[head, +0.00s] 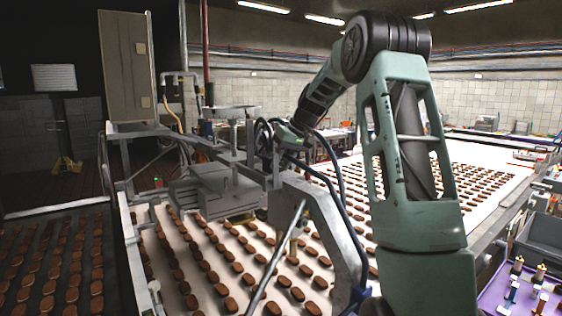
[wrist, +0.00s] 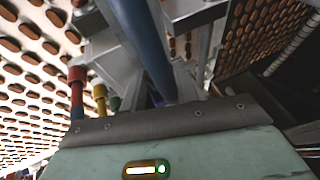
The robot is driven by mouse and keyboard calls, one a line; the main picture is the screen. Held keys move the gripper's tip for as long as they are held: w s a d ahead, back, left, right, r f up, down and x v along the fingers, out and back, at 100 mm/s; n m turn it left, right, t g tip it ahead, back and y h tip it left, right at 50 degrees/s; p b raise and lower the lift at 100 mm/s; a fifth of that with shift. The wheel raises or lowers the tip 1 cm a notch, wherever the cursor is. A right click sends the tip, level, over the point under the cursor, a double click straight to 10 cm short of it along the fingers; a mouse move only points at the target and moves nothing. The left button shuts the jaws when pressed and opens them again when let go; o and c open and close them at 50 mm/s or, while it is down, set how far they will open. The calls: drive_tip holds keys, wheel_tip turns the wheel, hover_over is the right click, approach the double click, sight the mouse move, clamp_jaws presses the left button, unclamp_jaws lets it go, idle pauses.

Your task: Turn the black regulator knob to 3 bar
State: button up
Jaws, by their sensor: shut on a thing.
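My gripper (head: 271,143) is at the end of my arm, by the metal depositor frame above the conveyor. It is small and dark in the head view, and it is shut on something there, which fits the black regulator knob. The knob itself is hidden, and its scale and pointer cannot be read in either view. In the wrist view a blue hose crosses in front of the grey-edged, pale green wrist housing, and the fingertips are not clear.
Brown biscuits in rows lie on the white conveyor belt (head: 205,290). The grey depositor block (head: 212,192) and blue hoses (head: 345,215) crowd the arm. Red, yellow and green fittings stand close by in the wrist view, the red one (wrist: 77,92) leftmost. A purple tray (head: 497,290) lies at lower right.

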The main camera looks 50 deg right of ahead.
drive_tip(key=shift+y, duration=0.3)
drive_tip(key=o, duration=1)
drive_tip(key=shift+d, duration=0.1)
drive_tip(key=shift+s+r, duration=0.1)
drive_tip(key=b+v, duration=0.3)
drive_tip(key=v, duration=1.4)
drive_tip(key=shift+s+b, duration=0.25)
drive_tip(key=shift+b, duration=0.05)
